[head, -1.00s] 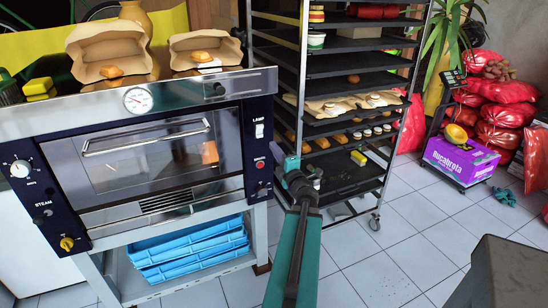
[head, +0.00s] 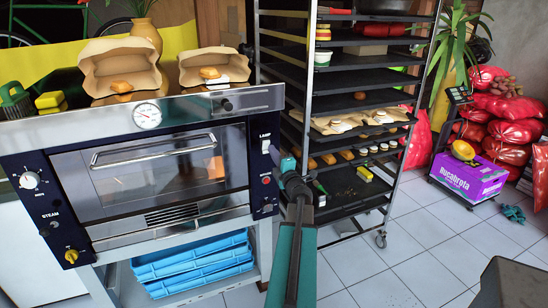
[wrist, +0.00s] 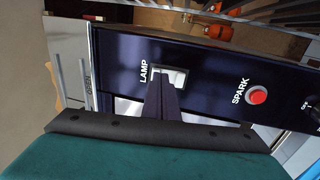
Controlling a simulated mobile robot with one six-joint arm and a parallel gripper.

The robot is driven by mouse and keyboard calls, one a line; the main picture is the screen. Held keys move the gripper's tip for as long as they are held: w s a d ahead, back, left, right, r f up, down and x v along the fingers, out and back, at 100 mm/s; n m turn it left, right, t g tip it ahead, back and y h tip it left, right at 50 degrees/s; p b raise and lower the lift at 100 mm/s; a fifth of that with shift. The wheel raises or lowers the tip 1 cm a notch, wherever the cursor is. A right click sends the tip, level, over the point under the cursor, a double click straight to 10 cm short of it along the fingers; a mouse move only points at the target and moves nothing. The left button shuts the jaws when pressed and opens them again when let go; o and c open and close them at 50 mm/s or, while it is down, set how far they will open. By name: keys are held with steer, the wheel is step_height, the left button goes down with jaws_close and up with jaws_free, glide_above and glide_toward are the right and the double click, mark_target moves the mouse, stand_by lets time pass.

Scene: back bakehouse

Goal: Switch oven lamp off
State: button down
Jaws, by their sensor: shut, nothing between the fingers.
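The oven (head: 150,190) has a dark panel on its right with the white LAMP switch (head: 265,146). In the wrist view the switch (wrist: 181,75) is a pale rocker in a light frame, partly hidden behind my fingers. My gripper (head: 273,153) is shut and empty, its tip right at the switch. In the wrist view the closed fingertips (wrist: 160,72) overlap the switch's edge; I cannot tell whether they touch it. Which way the rocker is tipped is unclear. The oven window (head: 165,170) looks grey, with a faint brownish patch at its right.
The red SPARK button (wrist: 257,96) sits on the same panel, near the switch. A tall rack (head: 345,75) of trays stands just right of the oven, close to my arm. Blue crates (head: 195,265) lie under the oven.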

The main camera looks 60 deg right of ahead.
steer(key=shift+x, duration=0.85)
